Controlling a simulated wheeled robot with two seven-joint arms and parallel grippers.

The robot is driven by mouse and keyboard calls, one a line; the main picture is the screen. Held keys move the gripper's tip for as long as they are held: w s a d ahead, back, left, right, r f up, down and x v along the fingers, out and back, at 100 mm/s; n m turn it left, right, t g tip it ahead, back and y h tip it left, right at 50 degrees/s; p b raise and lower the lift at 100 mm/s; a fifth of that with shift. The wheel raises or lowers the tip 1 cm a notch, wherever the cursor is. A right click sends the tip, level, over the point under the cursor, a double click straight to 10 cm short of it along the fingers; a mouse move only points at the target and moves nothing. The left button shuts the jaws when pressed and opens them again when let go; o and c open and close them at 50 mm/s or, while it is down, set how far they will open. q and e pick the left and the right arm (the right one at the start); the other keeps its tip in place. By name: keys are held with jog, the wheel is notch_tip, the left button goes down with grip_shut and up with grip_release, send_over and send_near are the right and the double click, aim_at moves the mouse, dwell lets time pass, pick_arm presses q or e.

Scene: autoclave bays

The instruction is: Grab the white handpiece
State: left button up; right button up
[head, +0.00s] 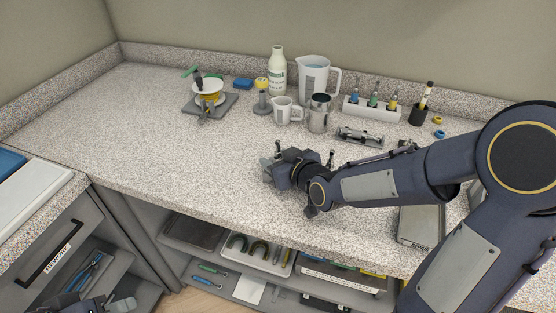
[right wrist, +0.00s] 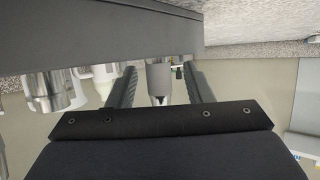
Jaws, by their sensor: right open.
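I cannot pick out a white handpiece with certainty in either view; my right arm hides part of the counter. My right gripper (head: 271,166) is low over the middle of the speckled counter (head: 160,150), pointing left. In the right wrist view its two fingers (right wrist: 161,85) stand apart, and a metal cylinder shows between them, seemingly farther off. Nothing is visibly held. Part of my left gripper (head: 118,305) shows at the bottom left edge, mostly cut off.
Behind the right gripper stand a white cup (head: 283,111), a steel jug (head: 319,115), a white jug (head: 314,77) and a bottle (head: 277,72). A metal holder (head: 360,138) lies to their right. A grey stand (head: 211,105) is at back left. The counter's left part is clear.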

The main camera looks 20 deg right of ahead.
jog(key=c, duration=0.9)
grip_shut()
jog(key=shift+r, duration=0.15)
